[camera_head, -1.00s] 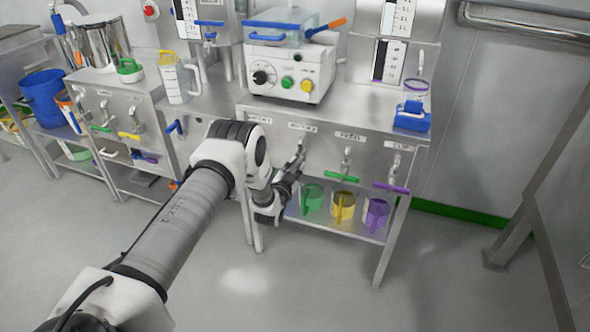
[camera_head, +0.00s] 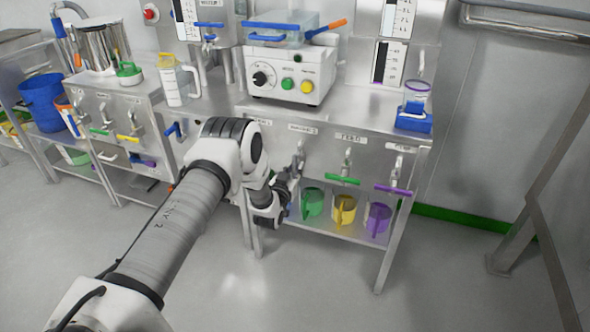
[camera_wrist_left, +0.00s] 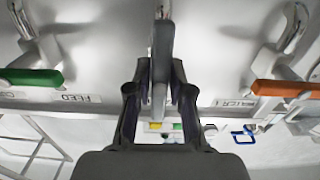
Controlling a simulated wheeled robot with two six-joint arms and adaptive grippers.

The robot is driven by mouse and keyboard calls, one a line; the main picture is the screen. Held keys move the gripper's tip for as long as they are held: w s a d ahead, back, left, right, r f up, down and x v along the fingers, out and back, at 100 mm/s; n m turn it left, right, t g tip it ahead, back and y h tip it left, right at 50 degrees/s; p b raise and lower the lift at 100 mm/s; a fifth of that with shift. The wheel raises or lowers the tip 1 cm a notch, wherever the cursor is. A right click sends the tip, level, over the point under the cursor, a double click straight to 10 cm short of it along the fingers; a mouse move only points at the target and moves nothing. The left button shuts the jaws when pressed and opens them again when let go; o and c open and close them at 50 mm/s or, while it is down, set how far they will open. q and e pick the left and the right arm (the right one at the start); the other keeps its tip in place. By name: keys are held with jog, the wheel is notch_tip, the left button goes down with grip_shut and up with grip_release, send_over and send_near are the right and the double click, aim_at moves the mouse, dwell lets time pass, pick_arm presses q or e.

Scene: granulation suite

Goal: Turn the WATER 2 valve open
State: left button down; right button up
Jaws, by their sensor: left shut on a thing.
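The WATER 2 valve (camera_head: 299,150) is on the front panel of the steel bench, under its label (camera_head: 303,129). My left gripper (camera_head: 291,181) is at it, and the arm hides much of its handle in the head view. In the left wrist view, which is upside down, the gripper (camera_wrist_left: 159,100) is shut on the grey valve handle (camera_wrist_left: 162,45). The handle stands lengthwise between the fingers, while the neighbouring handles lie crosswise. My right gripper is not in view.
The FEED valve's green handle (camera_head: 342,180) is just right; a purple handle (camera_head: 393,189) is further right. An orange handle (camera_wrist_left: 282,88) is beside the WATER 1 label. Green (camera_head: 312,203), yellow (camera_head: 344,210) and purple (camera_head: 378,218) jugs stand on the shelf below.

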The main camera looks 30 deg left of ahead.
pick_arm(q)
jog(key=shift+f, duration=0.1)
jog(key=c, duration=1)
grip_release()
jog(key=shift+c, duration=0.2)
jog(key=v, duration=1.2)
